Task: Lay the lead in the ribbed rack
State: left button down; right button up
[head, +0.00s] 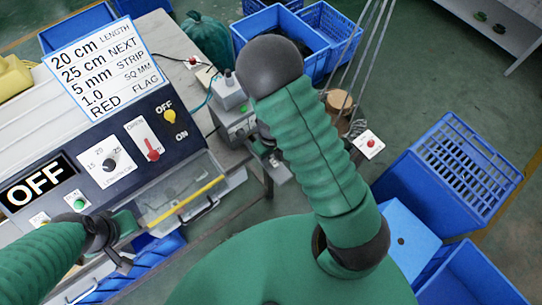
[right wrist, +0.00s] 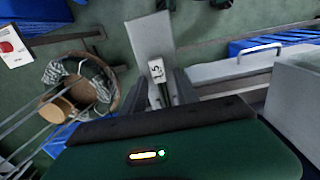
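My right gripper (right wrist: 167,88) shows in the right wrist view with its two dark fingers apart. In the head view my right gripper (head: 272,160) is small and partly hidden behind my forearm, beside the grey bench machine. My left gripper (head: 122,262) is at the lower left, in front of the machine panel; its fingers are too small to read. I cannot make out a lead or the ribbed rack for certain.
A machine with an OFF display (head: 36,183) and a sign (head: 105,65) stands at left. A grey device (head: 232,95) sits at the bench edge. Blue crates (head: 450,175) stand at right and back. A basket (right wrist: 85,88) and a red-button box (head: 369,144) lie beyond the bench.

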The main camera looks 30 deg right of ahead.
aim_at(283, 175)
jog(key=shift+a, duration=0.1)
grip_shut()
jog(key=shift+s, duration=0.45)
jog(key=shift+s+d+b, duration=0.15)
jog(key=shift+s+b, duration=0.6)
jog(key=shift+s, duration=0.65)
jog(key=shift+s+d+b, duration=0.15)
jog(key=shift+s+b, duration=0.6)
jog(key=shift+s, duration=0.65)
notch_tip(283, 175, up, 5)
jog(key=p, duration=0.5)
jog(key=shift+r, duration=0.15)
